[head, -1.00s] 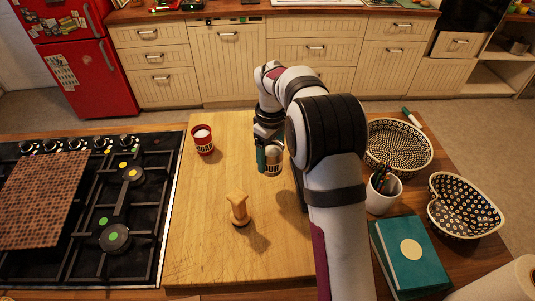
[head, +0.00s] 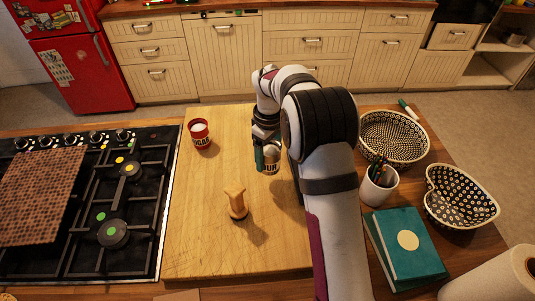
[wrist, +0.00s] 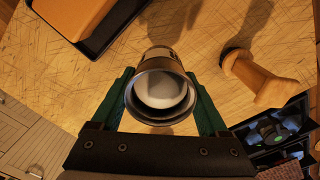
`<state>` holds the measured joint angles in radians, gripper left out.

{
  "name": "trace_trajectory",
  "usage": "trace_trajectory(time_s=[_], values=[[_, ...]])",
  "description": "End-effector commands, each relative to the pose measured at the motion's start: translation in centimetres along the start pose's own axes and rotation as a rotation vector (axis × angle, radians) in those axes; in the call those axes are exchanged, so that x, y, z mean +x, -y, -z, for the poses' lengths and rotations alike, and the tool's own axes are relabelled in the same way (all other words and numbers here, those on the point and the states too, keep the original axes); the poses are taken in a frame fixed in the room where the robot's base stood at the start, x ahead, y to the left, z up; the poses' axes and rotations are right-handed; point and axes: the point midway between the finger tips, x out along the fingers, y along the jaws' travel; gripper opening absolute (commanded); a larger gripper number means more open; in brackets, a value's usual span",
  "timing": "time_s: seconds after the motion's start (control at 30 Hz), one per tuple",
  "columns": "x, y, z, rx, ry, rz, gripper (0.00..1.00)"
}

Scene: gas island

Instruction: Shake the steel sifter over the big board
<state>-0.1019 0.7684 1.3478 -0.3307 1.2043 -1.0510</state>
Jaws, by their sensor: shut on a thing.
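The steel sifter (head: 271,158), a small metal cup with dark lettering ending in "UR", is held by my gripper over the big board (head: 205,245). My gripper (head: 264,154) has its green fingers on either side of it. In the wrist view the sifter (wrist: 160,93) sits between the fingers (wrist: 160,100), its round rim facing the camera, with something pale inside. Whether its base touches the board is unclear. The big board is pale wood and also fills much of the wrist view (wrist: 60,75).
A red sugar tin (head: 200,134) and a wooden waisted piece (head: 237,203) stand on the board. A dark tray (wrist: 105,40) holding a brown block shows in the wrist view. The hob (head: 130,210) is left; bowls (head: 393,138), pen cup (head: 378,186) and teal book (head: 407,245) are right.

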Motion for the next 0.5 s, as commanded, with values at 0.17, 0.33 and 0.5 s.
trace_trajectory(time_s=[0.17, 0.33, 0.5], values=[[-0.02, -0.40, -0.34, 0.002, 0.000, 0.000, 0.29], [-0.02, -0.48, -0.41, 0.001, 0.000, 0.000, 0.29], [-0.02, -0.29, -0.24, 0.000, 0.000, 0.000, 0.29]])
